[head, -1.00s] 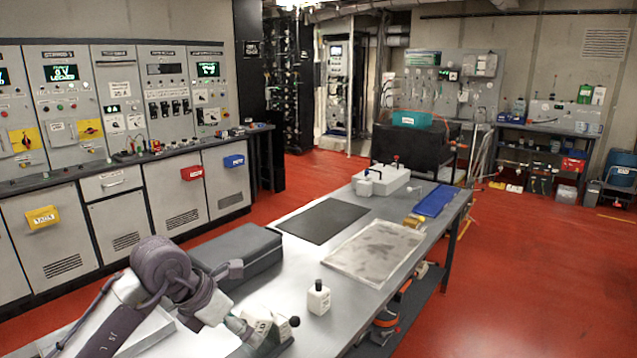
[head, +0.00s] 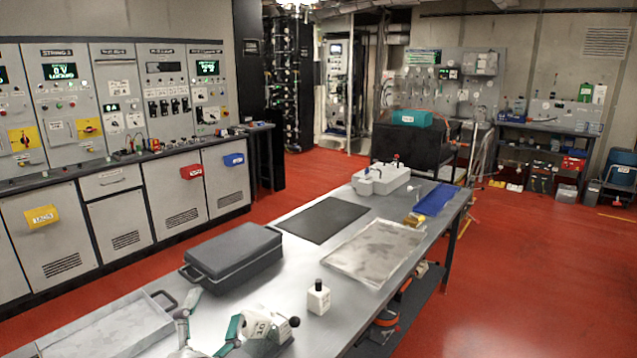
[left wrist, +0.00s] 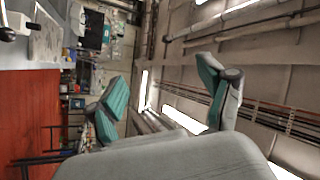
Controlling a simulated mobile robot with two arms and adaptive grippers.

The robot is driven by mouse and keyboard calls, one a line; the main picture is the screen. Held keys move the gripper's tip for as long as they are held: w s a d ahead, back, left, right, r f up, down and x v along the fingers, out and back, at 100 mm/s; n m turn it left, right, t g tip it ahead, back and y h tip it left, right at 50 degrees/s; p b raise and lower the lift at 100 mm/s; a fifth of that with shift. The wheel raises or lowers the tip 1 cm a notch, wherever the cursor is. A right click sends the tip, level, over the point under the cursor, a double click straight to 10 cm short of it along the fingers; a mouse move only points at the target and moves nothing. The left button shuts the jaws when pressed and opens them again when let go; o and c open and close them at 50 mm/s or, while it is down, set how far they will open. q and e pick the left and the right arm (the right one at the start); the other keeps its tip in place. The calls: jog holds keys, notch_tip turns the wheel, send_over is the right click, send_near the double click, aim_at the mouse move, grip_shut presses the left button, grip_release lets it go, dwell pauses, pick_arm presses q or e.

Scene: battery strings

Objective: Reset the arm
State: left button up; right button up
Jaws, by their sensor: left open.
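My left gripper (head: 214,310) shows low in the head view, at the near end of the bench. Its grey fingers with teal pads are spread and nothing is between them. It also shows in the left wrist view (left wrist: 160,88), open and empty, turned sideways against the far wall and ceiling. Most of my left arm is out of the head view. My right gripper is in neither view.
The grey bench (head: 330,236) holds an open grey tray (head: 100,335), a dark case (head: 235,257), a small white block with a black top (head: 319,298) and a black mat (head: 323,219). A white labelled block (head: 262,326) is close beside my left gripper.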

pick_arm(q)
jog(key=s+a+f+n+g+y, duration=0.3)
jog(key=s+f+n+g, duration=0.1)
jog(key=f, duration=0.5)
jog(key=s+a+f+n+g+y, duration=0.25)
jog(key=s+f+n+g, duration=0.2)
jog(key=f, duration=0.45)
jog(key=s+d+f+n+g+h, duration=0.1)
jog(key=s+f+g, duration=0.4)
jog(key=s, duration=0.4)
jog(key=s+d+f+n+g+h, duration=0.1)
jog(key=s+f+g+h, duration=0.1)
jog(key=s+f+g, duration=0.55)
notch_tip(320, 180, down, 25)
jog(key=s+t, duration=0.2)
jog(key=s, duration=0.1)
jog(key=s+a+f+g, duration=0.1)
jog(key=s+a+f, duration=0.2)
jog(key=s+f, duration=1.2)
jog(key=shift+s+a+f+g, duration=0.15)
jog(key=shift+s+f+g, duration=0.15)
jog(key=shift+s, duration=0.25)
jog(key=shift+m+y, duration=0.25)
